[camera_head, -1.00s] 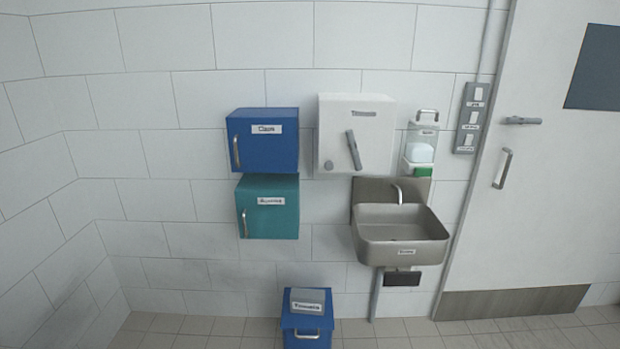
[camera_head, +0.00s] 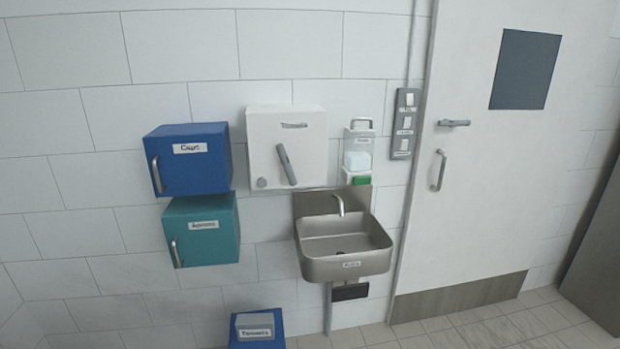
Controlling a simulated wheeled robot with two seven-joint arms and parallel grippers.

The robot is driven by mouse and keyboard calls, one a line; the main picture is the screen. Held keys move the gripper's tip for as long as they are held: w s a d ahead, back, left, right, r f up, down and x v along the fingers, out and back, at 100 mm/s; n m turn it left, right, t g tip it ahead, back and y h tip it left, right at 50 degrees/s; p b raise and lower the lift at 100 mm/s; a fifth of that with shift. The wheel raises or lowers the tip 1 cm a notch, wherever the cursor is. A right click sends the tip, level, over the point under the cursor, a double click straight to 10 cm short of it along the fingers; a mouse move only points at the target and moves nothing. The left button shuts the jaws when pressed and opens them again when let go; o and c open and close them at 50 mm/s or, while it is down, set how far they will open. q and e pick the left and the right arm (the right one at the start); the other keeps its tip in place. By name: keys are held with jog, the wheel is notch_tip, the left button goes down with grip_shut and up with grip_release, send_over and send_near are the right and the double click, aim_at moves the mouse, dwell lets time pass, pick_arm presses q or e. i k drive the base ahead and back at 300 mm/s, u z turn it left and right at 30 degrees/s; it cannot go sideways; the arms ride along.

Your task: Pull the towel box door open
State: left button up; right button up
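The white towel box (camera_head: 308,155) is mounted on the tiled wall above the sink, with a towel label near its top. A blue floor bin (camera_head: 257,329) with a similar label stands below, partly cut off by the bottom edge. Neither of my grippers is in view.
A blue box (camera_head: 188,160) and a teal box (camera_head: 202,230) hang left of the towel box. A soap dispenser (camera_head: 358,155) hangs to its right, above the steel sink (camera_head: 343,246). A white door (camera_head: 470,190) stands further right. Tiled floor (camera_head: 480,325) shows at lower right.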

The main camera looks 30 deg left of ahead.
aim_at(304, 134)
jog(key=z, duration=0.25)
jog(key=i, duration=0.8)
jog(key=u, duration=0.6)
jog(key=i, duration=0.55)
jog(key=u, duration=0.45)
